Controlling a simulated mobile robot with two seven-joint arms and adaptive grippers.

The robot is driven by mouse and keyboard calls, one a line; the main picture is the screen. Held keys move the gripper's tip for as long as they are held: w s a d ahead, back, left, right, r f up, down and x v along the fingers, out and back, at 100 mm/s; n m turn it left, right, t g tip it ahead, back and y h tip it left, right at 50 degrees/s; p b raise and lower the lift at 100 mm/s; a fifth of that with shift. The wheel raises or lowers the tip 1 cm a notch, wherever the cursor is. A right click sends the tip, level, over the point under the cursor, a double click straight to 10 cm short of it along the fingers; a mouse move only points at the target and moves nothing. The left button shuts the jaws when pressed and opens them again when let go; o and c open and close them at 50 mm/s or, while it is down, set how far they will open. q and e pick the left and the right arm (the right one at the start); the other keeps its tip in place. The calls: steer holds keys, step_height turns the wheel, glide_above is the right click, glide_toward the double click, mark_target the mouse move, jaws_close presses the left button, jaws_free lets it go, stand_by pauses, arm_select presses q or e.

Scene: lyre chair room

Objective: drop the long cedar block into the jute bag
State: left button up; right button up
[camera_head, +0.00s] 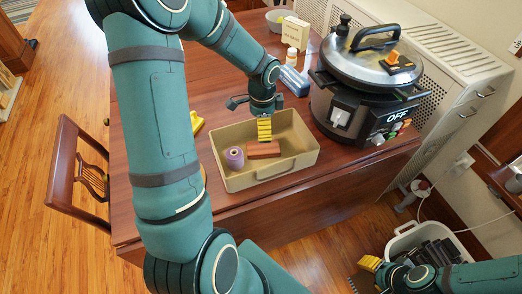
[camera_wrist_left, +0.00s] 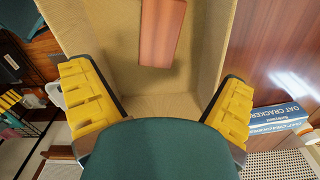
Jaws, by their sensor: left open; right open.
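The long cedar block (camera_head: 263,150) is a reddish-brown bar lying in a tan rectangular bin (camera_head: 292,165) on the table. In the left wrist view the block (camera_wrist_left: 162,32) lies on the bin's floor, ahead of the fingers. My left gripper (camera_head: 264,130) reaches down over the bin, close to the block. In the left wrist view its yellow fingers (camera_wrist_left: 160,98) are wide apart with nothing between them. My right gripper (camera_head: 370,264) is open at the lower right, away from the table and partly cut off from clear sight. I cannot make out a jute bag for certain.
A purple roll (camera_head: 235,157) stands in the bin left of the block. A large cooker (camera_head: 362,90) stands right of the bin. A blue cracker box (camera_wrist_left: 275,118), bottle (camera_head: 291,57) and yellow item (camera_head: 196,122) are nearby. A white crate (camera_head: 399,246) stands below right.

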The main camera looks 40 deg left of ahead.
arm_select(q)
step_height(320, 180, up, 9)
stand_by(0.3)
stand_by(0.5)
